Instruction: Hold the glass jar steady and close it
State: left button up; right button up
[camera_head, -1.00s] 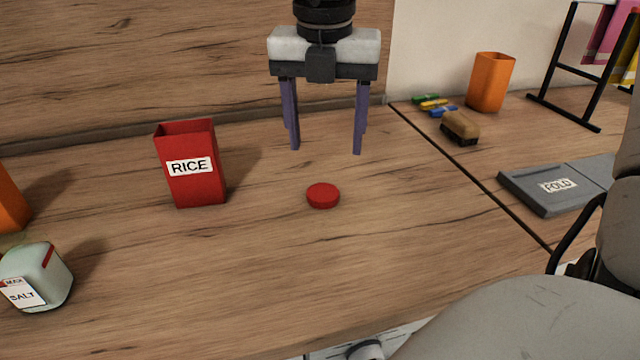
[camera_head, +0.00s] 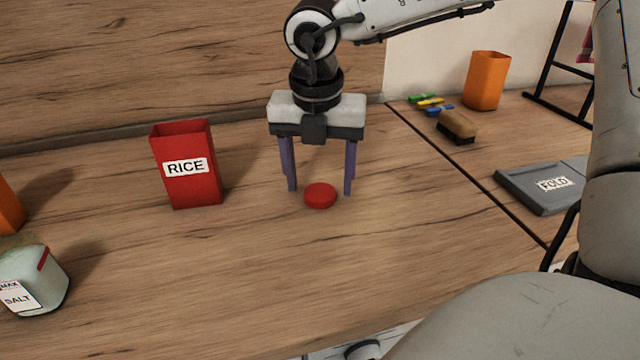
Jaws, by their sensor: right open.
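The glass jar (camera_head: 36,278) stands on the counter at the left edge, with a SALT label and a red mark on its side. Its top is pale, with no lid seen on it. A round red lid (camera_head: 320,196) lies flat on the counter near the middle. My right gripper (camera_head: 320,193) points down with its purple fingers open, one on each side of the lid. My left gripper is not in view.
A red RICE box (camera_head: 188,189) stands left of the lid. An orange container (camera_head: 8,208) is at the left edge. At right are a grey FOLD board (camera_head: 540,188), a brush (camera_head: 457,126), clips (camera_head: 432,102) and an orange cup (camera_head: 487,80). The front middle counter is clear.

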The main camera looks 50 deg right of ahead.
aim_at(320, 193)
jog(key=shift+d+f, duration=0.15)
jog(key=shift+f, duration=0.55)
jog(key=shift+c, duration=0.3)
jog(key=c, duration=1)
notch_tip(320, 193, up, 10)
